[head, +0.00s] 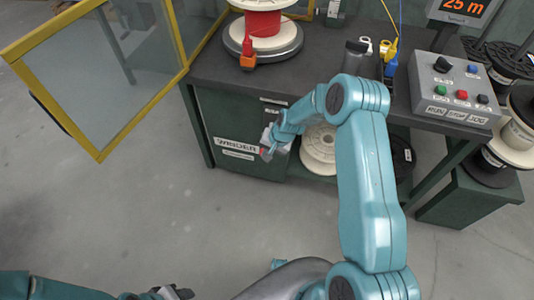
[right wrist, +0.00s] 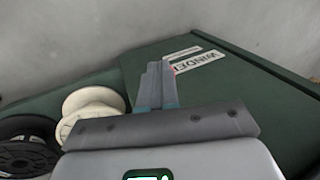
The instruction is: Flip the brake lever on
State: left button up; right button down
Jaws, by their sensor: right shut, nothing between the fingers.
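No part is labelled as a brake lever. A small red upright piece on an orange block (head: 247,58) stands at the front rim of the round spool base (head: 285,45) and may be the lever; I cannot tell its position. My right gripper (head: 266,152) is shut and empty, low in front of the winder cabinet (head: 240,115), well below the orange block. In the right wrist view its fingers (right wrist: 158,85) are together. A small red patch shows beside them. My left gripper (head: 178,293) is at the bottom edge, partly cut off; its fingers are unclear.
A yellow-framed clear guard (head: 90,70) stands open at the left. A control box (head: 455,90) with a knob and coloured buttons sits on the bench at right. A pale spool (head: 318,150) lies under the bench. The floor in front is clear.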

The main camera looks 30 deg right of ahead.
pick_arm(q)
jog(key=shift+f+b, duration=0.6)
jog(key=shift+f, duration=0.2)
pick_arm(e)
jog(key=shift+f, duration=0.65)
jog(key=shift+s+f, duration=0.2)
jog(key=shift+r, duration=0.1)
